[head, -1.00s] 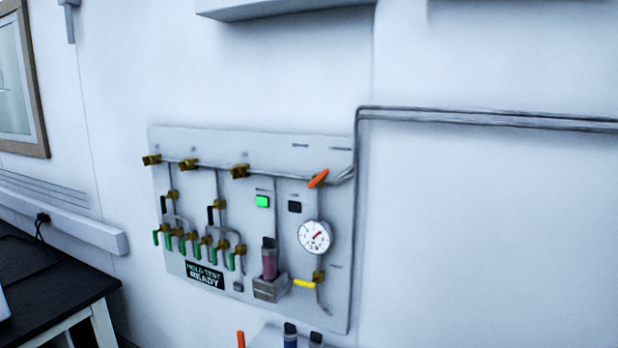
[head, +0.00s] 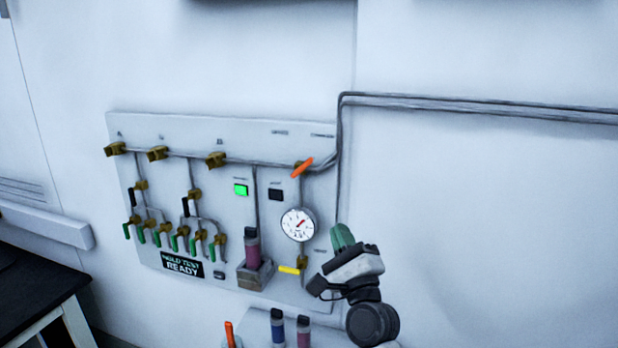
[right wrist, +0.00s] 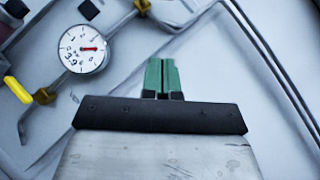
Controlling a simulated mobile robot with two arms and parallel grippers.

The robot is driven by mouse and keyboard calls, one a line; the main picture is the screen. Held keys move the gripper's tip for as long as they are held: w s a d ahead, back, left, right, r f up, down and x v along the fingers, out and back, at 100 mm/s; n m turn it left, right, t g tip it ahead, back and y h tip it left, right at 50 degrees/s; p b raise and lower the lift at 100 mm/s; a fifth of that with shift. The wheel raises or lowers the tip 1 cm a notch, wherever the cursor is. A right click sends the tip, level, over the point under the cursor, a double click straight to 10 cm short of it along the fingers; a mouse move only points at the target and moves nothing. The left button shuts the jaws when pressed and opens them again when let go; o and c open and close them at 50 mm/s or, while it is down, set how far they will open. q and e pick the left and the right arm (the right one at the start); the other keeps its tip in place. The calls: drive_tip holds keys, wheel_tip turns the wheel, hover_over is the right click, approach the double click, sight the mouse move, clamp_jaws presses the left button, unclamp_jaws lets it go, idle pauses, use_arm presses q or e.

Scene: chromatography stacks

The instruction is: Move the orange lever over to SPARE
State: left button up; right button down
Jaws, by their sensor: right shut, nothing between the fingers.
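The orange lever (head: 302,167) sits on a brass valve at the upper right of the wall panel (head: 240,136) in the head view. It is tilted, its right end higher. Small labels stand above it, too small to read. My right gripper (head: 342,236), with green fingertips, is below and to the right of the lever, near the panel's right edge and apart from the lever. It is shut and empty. In the right wrist view its green fingers (right wrist: 162,76) are together, and the lever is not clearly visible. My left gripper is not in view.
A pressure gauge (head: 298,224) and a yellow lever (head: 289,270) lie left of my right gripper. Several green levers (head: 174,243) and a lit green button (head: 241,190) are further left. A cartridge (head: 251,250) stands in a holder.

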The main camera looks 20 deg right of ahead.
drive_tip(key=shift+w, duration=0.1)
drive_tip(key=p, duration=0.4)
approach(302, 168)
drive_tip(key=w+d+r, duration=0.1)
drive_tip(key=w+d, duration=0.3)
drive_tip(key=w, duration=0.1)
drive_tip(key=a+r+p, duration=0.1)
drive_tip(key=w+a+r+p, duration=0.1)
drive_tip(key=shift+w+a+r, duration=0.1)
drive_tip(key=shift+w+a, duration=0.05)
drive_tip(key=shift+a, duration=0.15)
drive_tip(key=shift+d, duration=0.15)
